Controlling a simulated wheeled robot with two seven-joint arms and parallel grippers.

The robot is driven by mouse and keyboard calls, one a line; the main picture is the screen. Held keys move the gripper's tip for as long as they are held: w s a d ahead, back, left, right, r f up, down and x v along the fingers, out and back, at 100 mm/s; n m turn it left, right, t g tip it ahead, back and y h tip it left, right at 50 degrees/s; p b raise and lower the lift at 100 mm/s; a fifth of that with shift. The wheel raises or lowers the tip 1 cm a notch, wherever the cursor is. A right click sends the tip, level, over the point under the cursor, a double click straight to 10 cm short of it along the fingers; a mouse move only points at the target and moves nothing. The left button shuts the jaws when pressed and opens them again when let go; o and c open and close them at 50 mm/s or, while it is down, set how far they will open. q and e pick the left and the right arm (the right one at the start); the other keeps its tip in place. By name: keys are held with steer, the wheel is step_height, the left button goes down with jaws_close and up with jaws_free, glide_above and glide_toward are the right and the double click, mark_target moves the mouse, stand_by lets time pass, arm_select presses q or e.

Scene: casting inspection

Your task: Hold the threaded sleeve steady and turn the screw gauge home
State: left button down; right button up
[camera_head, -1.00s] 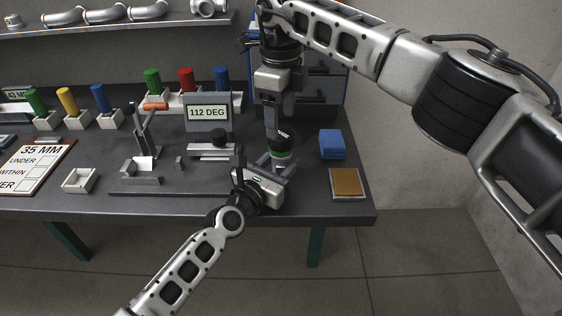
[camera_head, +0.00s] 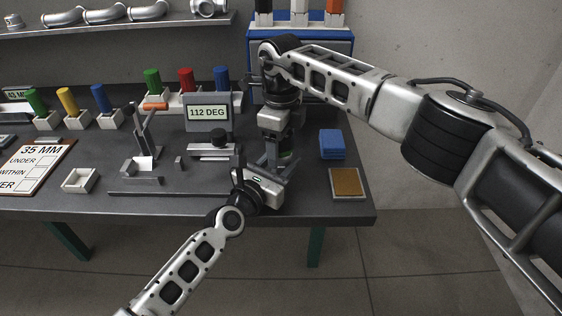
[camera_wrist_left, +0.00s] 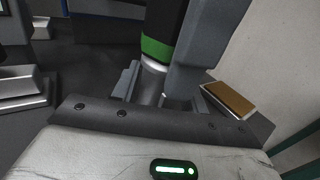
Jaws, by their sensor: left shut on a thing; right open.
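The threaded sleeve (camera_wrist_left: 149,86) is a silver cylinder standing upright in the left wrist view. My left gripper (camera_head: 266,176) is shut on it low at the table's right part. The screw gauge (camera_wrist_left: 163,32), black with a green band, sits upright directly above the sleeve. Its green band (camera_head: 286,155) just shows in the head view. My right gripper (camera_head: 277,152) points down from above at the gauge and is open, its fingers at the gauge's sides. One grey finger is close to the gauge's right side in the left wrist view; whether it touches is unclear. The thread is hidden.
A blue block stack (camera_head: 332,145) and a brown-topped pad (camera_head: 347,182) lie to the right. A grey display reading 112 DEG (camera_head: 207,113) and a grey fixture with a black knob (camera_head: 213,146) stand to the left. The table's front edge is close to my left gripper.

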steer(key=shift+f, duration=0.2)
steer(key=shift+c, duration=0.4)
steer(key=c, duration=1)
steer(key=o, duration=1.2)
steer(key=shift+r, duration=0.1)
step_height(320, 180, up, 12)
